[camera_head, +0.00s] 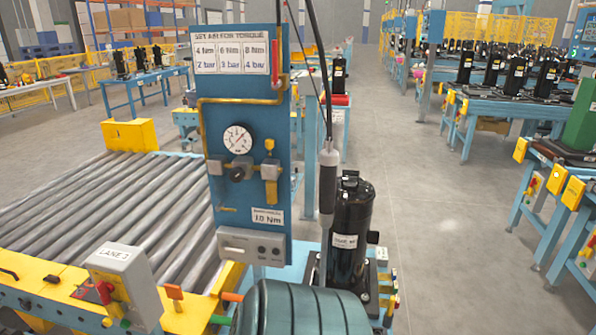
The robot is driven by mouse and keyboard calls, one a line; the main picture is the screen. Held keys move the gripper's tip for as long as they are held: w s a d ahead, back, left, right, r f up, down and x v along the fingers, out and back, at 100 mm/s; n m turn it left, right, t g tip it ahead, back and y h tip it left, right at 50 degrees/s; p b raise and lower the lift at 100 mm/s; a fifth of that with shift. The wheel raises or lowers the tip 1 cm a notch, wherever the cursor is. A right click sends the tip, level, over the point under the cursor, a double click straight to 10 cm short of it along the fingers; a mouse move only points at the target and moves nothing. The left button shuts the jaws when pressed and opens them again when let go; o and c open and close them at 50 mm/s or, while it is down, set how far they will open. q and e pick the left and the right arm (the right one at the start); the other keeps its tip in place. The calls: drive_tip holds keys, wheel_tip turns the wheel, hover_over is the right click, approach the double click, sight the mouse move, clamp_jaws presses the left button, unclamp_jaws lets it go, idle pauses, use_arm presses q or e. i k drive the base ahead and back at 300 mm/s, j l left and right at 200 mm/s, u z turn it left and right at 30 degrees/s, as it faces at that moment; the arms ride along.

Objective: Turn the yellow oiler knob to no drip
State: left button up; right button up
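The yellow oiler knob (269,145) is small and sits on top of the oiler on the blue panel (228,115). The oiler's yellowish bowl (270,186) hangs below it. To its left are a dark regulator knob (238,172) and a round white pressure gauge (237,139). The knob's setting and any drip marks are too small to read. Neither of my grippers is in view, and nothing touches the knob.
A black compressor (348,235) stands right of the panel. A dark torque tool (327,185) hangs on a cable between them. A dark green ribbed shape (300,308) fills the bottom front. A roller conveyor (110,215) lies left. Open floor (440,230) lies right.

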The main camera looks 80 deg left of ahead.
sight(269, 144)
drive_tip(key=u, duration=3.05)
